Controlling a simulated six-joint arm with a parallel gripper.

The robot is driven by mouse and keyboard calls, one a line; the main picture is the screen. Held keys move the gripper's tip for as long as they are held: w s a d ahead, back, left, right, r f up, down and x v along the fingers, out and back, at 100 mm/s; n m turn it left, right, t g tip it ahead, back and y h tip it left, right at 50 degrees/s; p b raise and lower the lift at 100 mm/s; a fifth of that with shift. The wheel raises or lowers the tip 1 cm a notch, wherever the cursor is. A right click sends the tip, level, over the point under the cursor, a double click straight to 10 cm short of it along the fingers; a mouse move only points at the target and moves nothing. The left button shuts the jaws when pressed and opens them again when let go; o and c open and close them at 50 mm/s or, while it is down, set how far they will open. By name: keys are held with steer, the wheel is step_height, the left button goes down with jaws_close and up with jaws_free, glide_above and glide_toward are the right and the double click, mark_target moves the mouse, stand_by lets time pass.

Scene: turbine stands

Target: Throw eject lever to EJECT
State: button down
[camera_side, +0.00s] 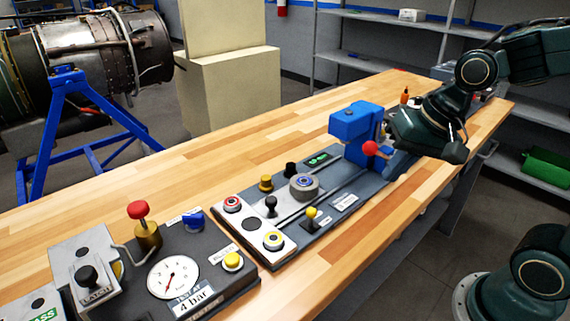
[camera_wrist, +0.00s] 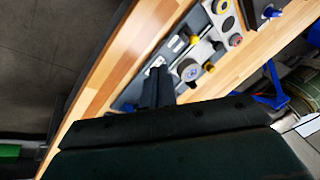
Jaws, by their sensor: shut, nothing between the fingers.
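A grey control panel (camera_side: 325,213) lies on the wooden bench with several knobs and levers. A small lever with a yellow knob (camera_side: 311,213) stands in a slot near its front edge. A black-knobbed lever (camera_side: 270,204) stands farther left, and a red ball knob (camera_side: 370,148) sits by the blue block at the right end. The labels are too small to read, so I cannot tell which is the eject lever. My gripper (camera_wrist: 158,72) is shut and empty, over the panel in the wrist view. In the side view its dark body is above the panel's right end; its fingertips are unclear.
A blue block (camera_side: 355,125) rises at the panel's right end, close to my gripper. A second panel with a gauge (camera_side: 173,277) and a red knob (camera_side: 138,209) stands at the left. The bench (camera_side: 230,150) behind the panels is clear. An engine on a blue stand (camera_side: 68,95) is behind.

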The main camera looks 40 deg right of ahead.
mark_target(312, 217)
steer(key=shift+w+a+f+m+y, duration=0.2)
steer(key=shift+w+f+m+y, duration=0.05)
steer(key=shift+w+f+m, duration=0.55)
steer(key=shift+w+a+f+m+y, duration=0.25)
steer(key=shift+w+f+m, duration=0.4)
steer(key=shift+w+m, duration=0.2)
steer(key=shift+f+g, duration=0.1)
steer(key=shift+g, duration=0.2)
steer(key=shift+x, duration=4.9)
steer(key=shift+w+a, duration=0.55)
steer(key=shift+w, duration=0.25)
steer(key=shift+w+a, duration=0.55)
steer(key=shift+w, duration=0.25)
steer(key=shift+w+r+g, duration=0.25)
steer(key=shift+w+g, duration=0.25)
steer(key=shift+g, duration=0.3)
steer(key=shift+w+r+m+g, duration=0.15)
steer(key=shift+w+m+g, duration=0.1)
steer(key=shift+w+g, duration=0.85)
steer(key=shift+s, duration=0.5)
